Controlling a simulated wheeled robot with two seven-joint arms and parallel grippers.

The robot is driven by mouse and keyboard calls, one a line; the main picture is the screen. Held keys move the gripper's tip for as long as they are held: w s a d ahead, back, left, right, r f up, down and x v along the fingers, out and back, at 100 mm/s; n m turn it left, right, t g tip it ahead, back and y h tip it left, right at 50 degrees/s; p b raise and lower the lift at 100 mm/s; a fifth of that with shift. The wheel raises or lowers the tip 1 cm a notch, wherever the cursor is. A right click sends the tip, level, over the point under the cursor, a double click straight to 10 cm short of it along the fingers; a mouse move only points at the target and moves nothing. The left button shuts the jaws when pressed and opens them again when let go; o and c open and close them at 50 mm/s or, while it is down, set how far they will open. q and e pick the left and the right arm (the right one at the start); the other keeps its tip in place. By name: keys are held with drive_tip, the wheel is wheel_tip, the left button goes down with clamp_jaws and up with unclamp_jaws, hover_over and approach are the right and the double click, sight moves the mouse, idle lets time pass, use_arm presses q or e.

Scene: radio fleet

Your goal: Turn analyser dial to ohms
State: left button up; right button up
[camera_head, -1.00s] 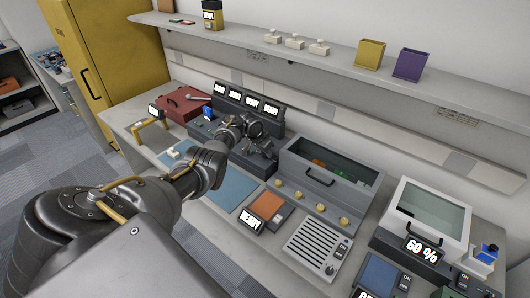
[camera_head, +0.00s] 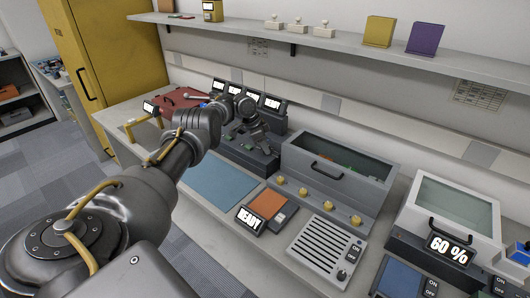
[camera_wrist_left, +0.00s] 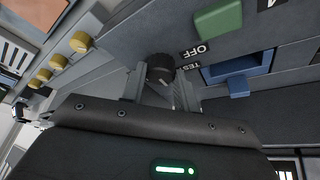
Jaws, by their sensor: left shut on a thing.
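The analyser (camera_head: 262,160) is the dark grey unit with several small lit displays along its top, at the back of the bench. My left gripper (camera_head: 246,134) reaches over its front in the head view, and my wrist covers part of the displays. In the left wrist view the black ribbed dial (camera_wrist_left: 160,68) sits between the two fingers of my left gripper (camera_wrist_left: 160,86), which is shut on it. Labels reading OFF and TEST show to the right of the dial. An ohms mark cannot be made out. My right gripper is not in view.
A green block (camera_wrist_left: 218,22) and a blue-framed recess (camera_wrist_left: 238,68) are close right of the dial. A grey bin with yellow knobs (camera_head: 328,207) stands right of the analyser. A blue mat (camera_head: 218,183) lies in front. A shelf (camera_head: 340,40) runs above.

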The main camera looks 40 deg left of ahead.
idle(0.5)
use_arm(q)
drive_tip(key=o, duration=1)
drive_tip(key=shift+c, duration=0.2)
drive_tip(key=v, duration=1)
drive_tip(key=shift+r, duration=0.35)
